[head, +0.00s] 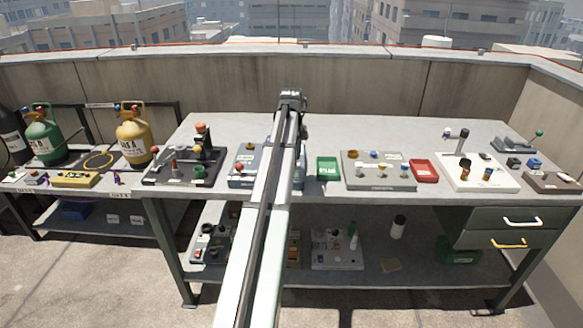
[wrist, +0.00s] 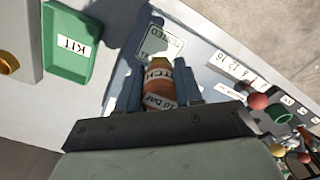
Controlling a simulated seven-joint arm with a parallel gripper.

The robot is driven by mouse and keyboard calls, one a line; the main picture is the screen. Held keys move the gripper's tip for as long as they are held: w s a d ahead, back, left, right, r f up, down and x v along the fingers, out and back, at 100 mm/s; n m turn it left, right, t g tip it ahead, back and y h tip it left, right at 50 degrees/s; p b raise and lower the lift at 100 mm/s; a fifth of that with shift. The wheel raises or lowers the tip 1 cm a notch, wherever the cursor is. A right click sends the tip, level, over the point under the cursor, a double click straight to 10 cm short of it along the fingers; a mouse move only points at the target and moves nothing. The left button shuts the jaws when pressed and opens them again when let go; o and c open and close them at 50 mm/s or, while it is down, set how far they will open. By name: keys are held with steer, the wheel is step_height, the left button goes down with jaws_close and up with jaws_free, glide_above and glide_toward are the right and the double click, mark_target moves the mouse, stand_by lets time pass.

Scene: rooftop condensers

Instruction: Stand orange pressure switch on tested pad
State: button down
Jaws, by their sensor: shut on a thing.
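The orange pressure switch (wrist: 159,84) shows in the wrist view as an upright-looking cylinder with white lettered labels, one reading 10 bar. My gripper (wrist: 158,75) is shut on it, with one blue-grey finger on each side. The tested pad (wrist: 168,37), a pale patch with a green outline and the word TESTED, lies just beyond the switch's far end. The switch overlaps the pad's near edge in the picture; I cannot tell whether they touch. In the head view my arm hides the gripper, switch and pad.
A green KIT tray (wrist: 69,47) lies left of the gripper in the wrist view, also seen in the head view (head: 328,170). A red ball knob (wrist: 258,101) and a green ring-shaped part (wrist: 282,114) stand to the right. Grey bench (head: 350,128) is clear behind the row of trays.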

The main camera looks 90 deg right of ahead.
steer(key=shift+f, duration=2.5)
steer(key=shift+f, duration=0.1)
steer(key=c, duration=0.7)
jaws_free()
steer(key=shift+c, duration=0.2)
step_height(320, 180, up, 12)
steer(key=shift+r, duration=0.1)
